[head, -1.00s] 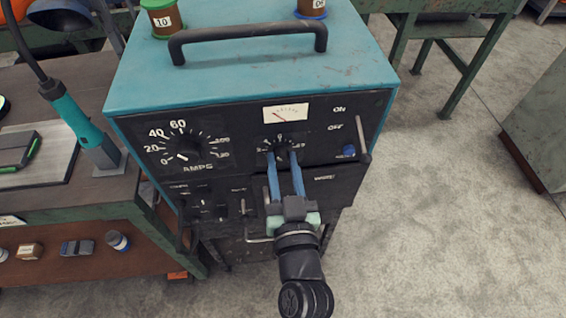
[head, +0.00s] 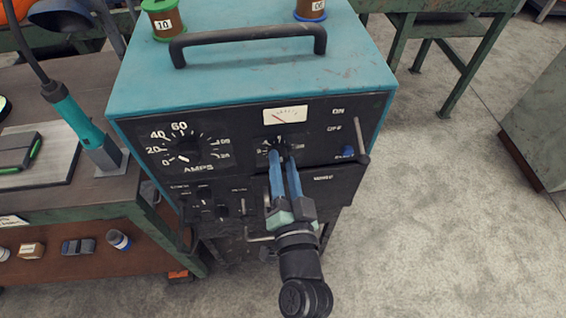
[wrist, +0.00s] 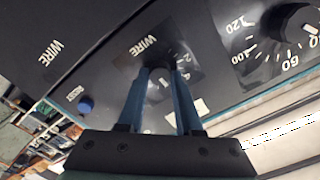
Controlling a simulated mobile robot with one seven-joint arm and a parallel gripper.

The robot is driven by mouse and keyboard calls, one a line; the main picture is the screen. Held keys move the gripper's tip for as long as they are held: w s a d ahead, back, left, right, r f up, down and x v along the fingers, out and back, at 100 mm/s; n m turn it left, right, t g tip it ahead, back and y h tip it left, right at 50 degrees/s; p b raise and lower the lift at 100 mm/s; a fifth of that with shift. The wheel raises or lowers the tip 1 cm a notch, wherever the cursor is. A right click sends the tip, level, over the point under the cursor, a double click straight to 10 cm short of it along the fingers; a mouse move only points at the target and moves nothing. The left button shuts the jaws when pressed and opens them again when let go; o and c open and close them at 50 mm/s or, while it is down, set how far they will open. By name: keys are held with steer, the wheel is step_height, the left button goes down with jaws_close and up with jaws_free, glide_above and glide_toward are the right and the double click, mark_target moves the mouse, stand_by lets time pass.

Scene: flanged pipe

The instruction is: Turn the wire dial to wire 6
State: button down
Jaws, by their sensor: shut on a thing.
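The wire dial (head: 282,146) is a small dark knob on the black front panel of the teal machine (head: 240,77), below a white meter. My gripper (head: 283,153) reaches up from below, its blue fingers shut on the knob and hiding much of it. In the wrist view the fingertips (wrist: 157,72) sit on either side of the dark knob. The dial plate (wrist: 180,57) beside it carries small numbers and the word WIRE. The fingers and blur keep me from telling which number the knob points to.
The larger AMPS dial (head: 183,156) is left of the wire dial. An upright lever (head: 361,140) and a blue knob (head: 348,152) are at its right. Two spools, one marked 10 (head: 164,20), stand on top.

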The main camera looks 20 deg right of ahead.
steer(key=shift+m, duration=0.5)
steer(key=c, duration=0.6)
jaws_free()
steer(key=shift+s+a+f, duration=0.1)
steer(key=shift+s+a, duration=0.1)
steer(key=shift+s, duration=0.4)
steer(key=shift+b+v, duration=1.9)
steer(key=shift+v, duration=3.95)
